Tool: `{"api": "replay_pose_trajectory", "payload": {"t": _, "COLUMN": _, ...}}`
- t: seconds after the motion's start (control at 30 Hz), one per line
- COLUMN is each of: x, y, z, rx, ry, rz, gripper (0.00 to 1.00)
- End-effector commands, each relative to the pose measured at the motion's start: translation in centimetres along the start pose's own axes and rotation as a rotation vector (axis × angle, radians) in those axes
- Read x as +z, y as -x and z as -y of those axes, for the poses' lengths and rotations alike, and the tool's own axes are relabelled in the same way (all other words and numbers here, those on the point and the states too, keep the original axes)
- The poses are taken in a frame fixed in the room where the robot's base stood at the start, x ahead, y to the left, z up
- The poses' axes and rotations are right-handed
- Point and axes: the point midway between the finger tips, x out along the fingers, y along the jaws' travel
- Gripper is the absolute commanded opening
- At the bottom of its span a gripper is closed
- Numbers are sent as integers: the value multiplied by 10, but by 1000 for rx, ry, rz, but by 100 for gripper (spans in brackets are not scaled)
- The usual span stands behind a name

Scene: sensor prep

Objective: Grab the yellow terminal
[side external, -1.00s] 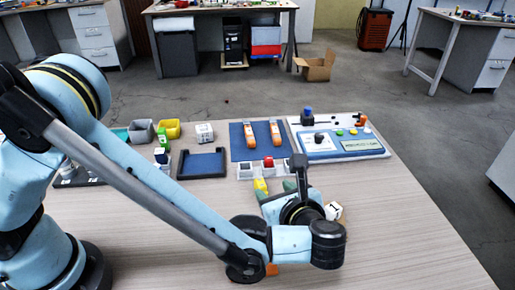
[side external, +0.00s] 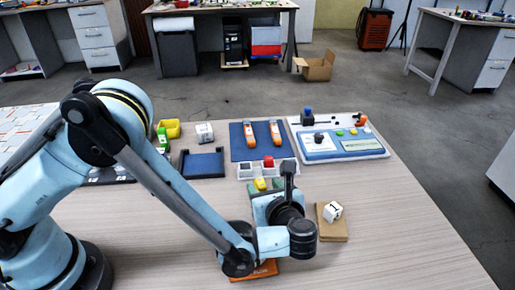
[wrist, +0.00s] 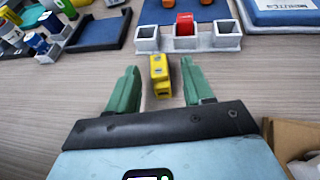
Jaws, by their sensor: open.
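The yellow terminal (wrist: 160,75) is a small block on the wooden table. In the wrist view it lies between and slightly beyond the green fingers of my gripper (wrist: 159,88). The fingers are open with a gap on both sides of it, and nothing is held. In the side view only a bit of the yellow terminal (side external: 260,184) shows, beside my gripper (side external: 268,188), which is partly hidden by my wrist.
A white three-part holder (wrist: 187,38) with a red block (wrist: 185,24) in one pocket stands just beyond the terminal. A blue-lined tray (side external: 203,163) is left of it. An orange piece (side external: 262,270) lies in front.

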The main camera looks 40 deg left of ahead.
Motion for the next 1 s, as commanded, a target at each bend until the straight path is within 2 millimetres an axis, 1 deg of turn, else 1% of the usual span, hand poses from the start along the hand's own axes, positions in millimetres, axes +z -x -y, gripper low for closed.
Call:
{"api": "replay_pose_trajectory", "payload": {"t": 0.03, "x": 1, "y": -9, "z": -2, "rx": 4, "ry": 1, "rz": 0, "gripper": 51}}
{"api": "replay_pose_trajectory", "payload": {"t": 0.1, "x": 1, "y": -19, "z": -2, "rx": 4, "ry": 1, "rz": 0, "gripper": 51}}
{"api": "replay_pose_trajectory", "payload": {"t": 0.2, "x": 1, "y": -28, "z": -1, "rx": 2, "ry": 1, "rz": 0, "gripper": 51}}
{"api": "replay_pose_trajectory", "payload": {"t": 0.3, "x": 1, "y": -32, "z": -1, "rx": 1, "ry": 0, "rz": 0, "gripper": 51}}
{"api": "replay_pose_trajectory", "payload": {"t": 0.5, "x": 1, "y": -32, "z": -1, "rx": 0, "ry": 0, "rz": 0, "gripper": 51}}
{"api": "replay_pose_trajectory", "payload": {"t": 0.83, "x": 1, "y": -32, "z": -1, "rx": 0, "ry": 0, "rz": 0, "gripper": 0}}
{"api": "replay_pose_trajectory", "payload": {"t": 1.0, "x": 1, "y": -32, "z": -1, "rx": 0, "ry": 0, "rz": 0, "gripper": 0}}
